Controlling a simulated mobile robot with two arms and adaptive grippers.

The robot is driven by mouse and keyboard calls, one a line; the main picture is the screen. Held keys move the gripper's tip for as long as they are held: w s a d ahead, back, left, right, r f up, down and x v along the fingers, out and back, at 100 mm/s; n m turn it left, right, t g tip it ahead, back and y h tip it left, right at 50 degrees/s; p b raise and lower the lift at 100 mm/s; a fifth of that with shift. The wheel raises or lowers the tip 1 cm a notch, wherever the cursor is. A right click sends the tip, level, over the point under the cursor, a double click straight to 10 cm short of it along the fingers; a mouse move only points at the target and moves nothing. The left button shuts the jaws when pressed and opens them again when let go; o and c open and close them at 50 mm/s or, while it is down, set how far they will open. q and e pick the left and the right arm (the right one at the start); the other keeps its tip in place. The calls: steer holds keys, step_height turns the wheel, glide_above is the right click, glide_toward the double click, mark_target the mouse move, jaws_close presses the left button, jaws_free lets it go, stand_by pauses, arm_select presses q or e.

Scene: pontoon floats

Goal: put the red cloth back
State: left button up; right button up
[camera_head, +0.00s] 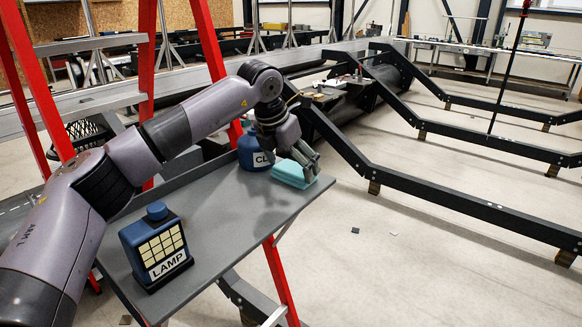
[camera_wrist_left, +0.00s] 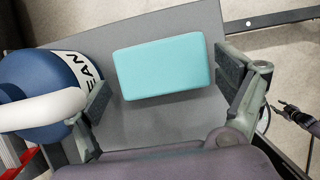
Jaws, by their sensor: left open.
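I see no red cloth in either view. A teal, rounded block (camera_head: 295,173), like a sponge or folded cloth, lies on the grey tray shelf (camera_head: 225,225) of the red ladder. My left gripper (camera_head: 300,158) is over the block, its fingers pointing down at it. In the left wrist view, the teal block (camera_wrist_left: 162,68) lies between the spread, empty fingers of my left gripper (camera_wrist_left: 165,90), with a gap on each side. My right gripper does not show clearly in either view.
A blue bottle (camera_head: 253,152) with a partly hidden label stands close beside the left gripper; it also shows in the wrist view (camera_wrist_left: 40,75). A blue lamp (camera_head: 156,250) labelled LAMP stands at the shelf's near end. Red ladder legs (camera_head: 281,280) flank the shelf.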

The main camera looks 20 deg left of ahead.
arm_select(q)
steer(key=b+v, duration=0.2)
steer(key=v, duration=0.9)
steer(key=shift+r, duration=0.2)
